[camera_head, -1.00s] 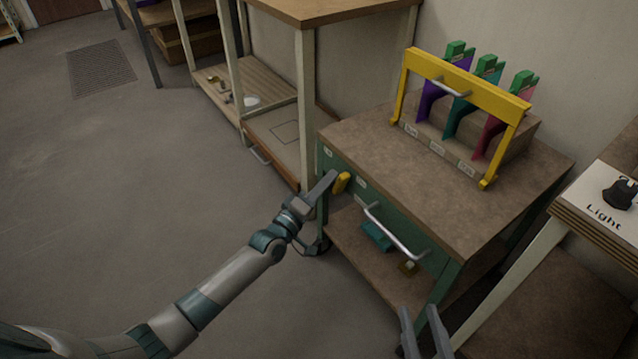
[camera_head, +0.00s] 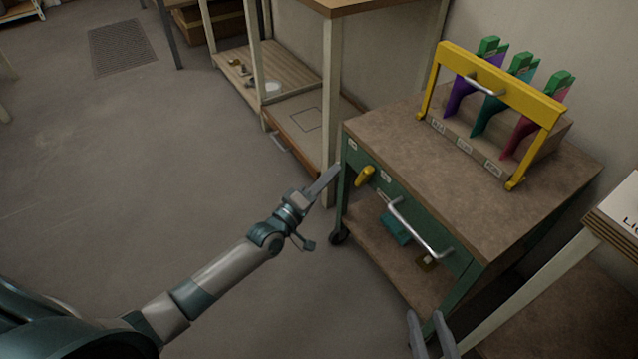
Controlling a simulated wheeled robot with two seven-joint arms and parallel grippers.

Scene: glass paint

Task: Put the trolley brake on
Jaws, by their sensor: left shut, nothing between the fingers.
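The trolley (camera_head: 480,190) is a green cart with a brown top and a lower shelf, standing right of centre. A yellow lever (camera_head: 365,176), apparently the brake, sits tilted on its front panel near the left corner. A caster wheel (camera_head: 339,235) shows at the bottom left. My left gripper (camera_head: 330,174) is shut and empty, just left of the trolley's front left leg and apart from the lever in the picture. Its depth from the trolley is hard to tell. My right gripper (camera_head: 426,320) is at the bottom edge, its two fingers apart, partly cut off.
A silver handle bar (camera_head: 418,229) crosses the trolley's front. A yellow frame (camera_head: 500,85) stands on top around a rack of coloured pieces. A wooden bench (camera_head: 333,85) stands behind to the left, another table (camera_head: 612,215) at the right. The floor at left is clear.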

